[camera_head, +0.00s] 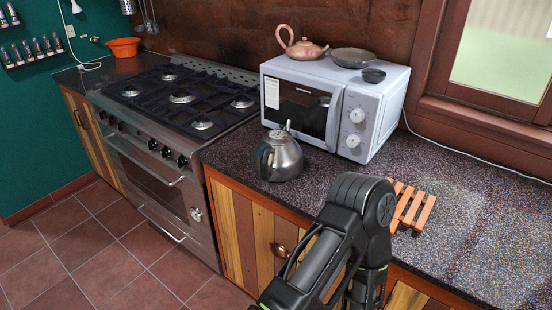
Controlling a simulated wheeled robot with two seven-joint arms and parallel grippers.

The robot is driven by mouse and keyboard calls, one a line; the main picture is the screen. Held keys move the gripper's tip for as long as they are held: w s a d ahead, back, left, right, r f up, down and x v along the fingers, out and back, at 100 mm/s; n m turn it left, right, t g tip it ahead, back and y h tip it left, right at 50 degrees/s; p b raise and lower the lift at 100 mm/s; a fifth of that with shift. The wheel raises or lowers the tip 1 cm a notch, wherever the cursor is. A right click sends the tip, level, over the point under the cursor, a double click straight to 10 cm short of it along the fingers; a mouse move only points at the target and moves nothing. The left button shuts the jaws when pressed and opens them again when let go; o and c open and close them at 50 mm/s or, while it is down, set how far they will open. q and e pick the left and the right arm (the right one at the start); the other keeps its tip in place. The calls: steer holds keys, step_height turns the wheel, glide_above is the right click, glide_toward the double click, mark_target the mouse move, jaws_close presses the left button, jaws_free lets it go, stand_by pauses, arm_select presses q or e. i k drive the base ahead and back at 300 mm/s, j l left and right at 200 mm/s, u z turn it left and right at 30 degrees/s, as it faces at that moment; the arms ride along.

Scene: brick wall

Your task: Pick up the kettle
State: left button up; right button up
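One of my arms comes in from the bottom, right of the kettle. Its upper links are in view, but no gripper fingertips can be seen. Nothing touches the kettle. My other arm is not in view.
A white microwave (384,112) stands close behind the kettle, with a pinkish teapot (303,48) and dark bowls on top. The gas stove (180,100) is at left. An orange slatted trivet (410,206) lies right of my arm. An orange bowl (124,47) sits at the far left.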

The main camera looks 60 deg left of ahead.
mark_target(271, 163)
steer(key=i, duration=0.5)
steer(key=u, duration=2.25)
